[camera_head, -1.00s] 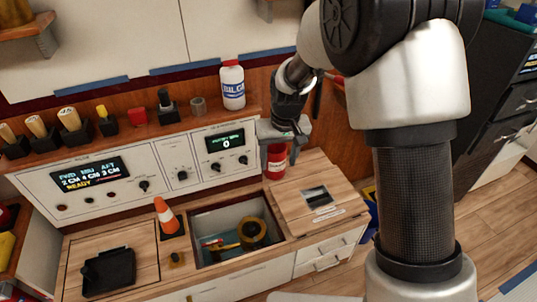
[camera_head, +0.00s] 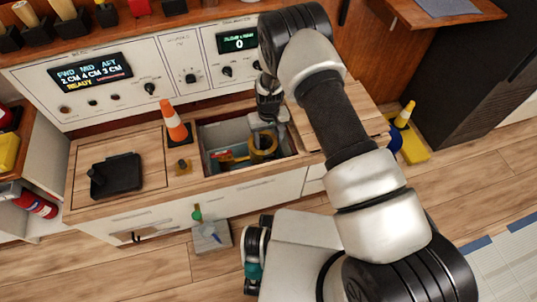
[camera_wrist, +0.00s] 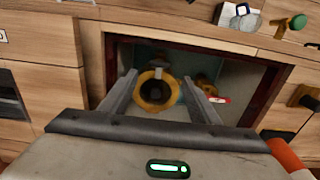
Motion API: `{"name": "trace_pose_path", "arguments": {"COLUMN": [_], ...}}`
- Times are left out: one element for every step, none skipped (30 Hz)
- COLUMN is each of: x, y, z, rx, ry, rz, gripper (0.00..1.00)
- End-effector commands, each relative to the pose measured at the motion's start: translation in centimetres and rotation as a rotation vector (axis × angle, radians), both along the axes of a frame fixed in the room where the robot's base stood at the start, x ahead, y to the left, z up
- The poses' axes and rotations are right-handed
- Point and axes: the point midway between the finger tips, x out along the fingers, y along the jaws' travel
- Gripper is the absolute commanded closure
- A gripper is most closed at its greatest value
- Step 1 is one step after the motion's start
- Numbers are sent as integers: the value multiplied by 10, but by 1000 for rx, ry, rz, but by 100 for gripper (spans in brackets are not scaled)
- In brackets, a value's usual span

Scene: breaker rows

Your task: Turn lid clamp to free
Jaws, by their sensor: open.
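My gripper (camera_head: 265,128) is open, pointing down over the open bin (camera_head: 208,135) in the bench top. In the wrist view its fingers (camera_wrist: 160,80) stand either side of a yellow ring-shaped thing with a dark centre (camera_wrist: 156,110). That thing is inside the bin, and I cannot tell whether the fingers touch it. A small wood-coloured block with a dark top (camera_head: 181,166) is on the bench just left of the bin; it also shows at the right of the wrist view (camera_wrist: 306,96). I cannot tell for sure which part is the lid clamp.
An orange-and-white cone (camera_head: 174,124) stands at the bin's back left. A black tray (camera_head: 117,175) lies on the wooden panel further left. A control panel (camera_head: 150,60) rises behind. Inside the bin is a red-tipped tool (camera_wrist: 220,100).

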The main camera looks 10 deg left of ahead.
Motion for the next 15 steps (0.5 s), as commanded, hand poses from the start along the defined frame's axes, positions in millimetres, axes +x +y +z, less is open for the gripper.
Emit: {"name": "trace_pose_path", "arguments": {"x": [-1,0,-1,-1,-1,-1,0,-1,-1,0,0,0,0,0,0], "y": [0,0,-1,0,0,-1,0,-1,0,0,0,0,0,0,0], "z": [-16,-23,-32,-38,-44,-52,-57,-62,-68,-72,-76,-80,-82,-84,-87], "rx": [-1,0,-2,-2,-2,-2,-2,-2,-1,0,0,0,0,0,0], "ry": [2,1,2,1,1,2,1,1,2,1,1,1,1,0,0], "rz": [0,0,0,0,0,0,0,0,0,0,0,0,0,0,0], "gripper": [44,44,44,44,44,44,44,44,44,44,44,44,44,44,44]}}
